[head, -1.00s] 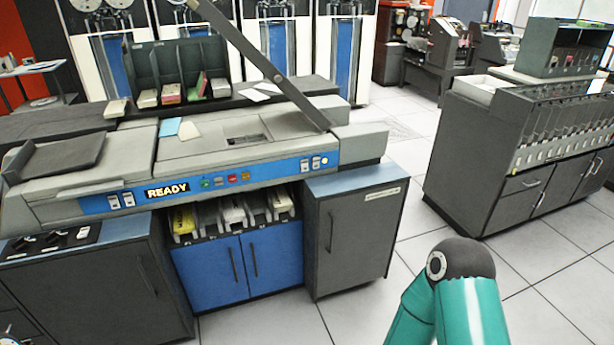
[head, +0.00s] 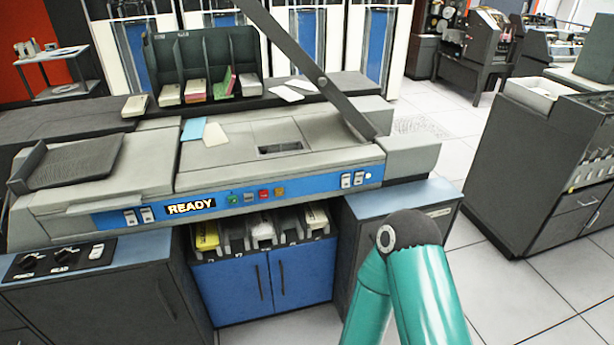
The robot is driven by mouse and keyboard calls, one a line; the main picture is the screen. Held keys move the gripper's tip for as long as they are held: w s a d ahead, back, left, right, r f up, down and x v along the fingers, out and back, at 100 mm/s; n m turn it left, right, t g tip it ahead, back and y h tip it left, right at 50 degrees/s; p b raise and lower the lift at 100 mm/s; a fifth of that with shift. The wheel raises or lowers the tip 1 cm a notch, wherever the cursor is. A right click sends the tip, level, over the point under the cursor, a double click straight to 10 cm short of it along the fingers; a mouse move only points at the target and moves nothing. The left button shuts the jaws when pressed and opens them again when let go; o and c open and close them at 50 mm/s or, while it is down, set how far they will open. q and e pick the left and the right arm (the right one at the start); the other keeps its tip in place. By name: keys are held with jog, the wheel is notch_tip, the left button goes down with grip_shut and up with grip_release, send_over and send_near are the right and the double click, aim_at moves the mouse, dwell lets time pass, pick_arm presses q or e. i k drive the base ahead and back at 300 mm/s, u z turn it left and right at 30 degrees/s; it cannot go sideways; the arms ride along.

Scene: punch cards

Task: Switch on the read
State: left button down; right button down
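A grey card machine with a blue front strip stands in front of me, and its READY sign (head: 190,206) is lit. At the lower left, a black control panel (head: 40,265) sits on a blue-topped cabinet. The panel has a knob whose label appears to say READ (head: 66,254), another knob (head: 26,261) to its left with an unclear label, and a white switch (head: 97,251) to its right. The switch's position is too small to tell. Neither gripper is in view; only a teal arm link of mine shows at the lower right.
The blue strip carries small coloured buttons (head: 249,196) and white rocker switches (head: 138,216). Cards in several slots (head: 261,232) sit above blue cupboard doors (head: 265,285). A dark cabinet (head: 530,170) stands at right. Open tiled floor (head: 500,290) lies between it and the machine.

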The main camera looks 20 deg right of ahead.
aim_at(345, 182)
jog(key=i, duration=1.05)
jog(key=z, duration=0.45)
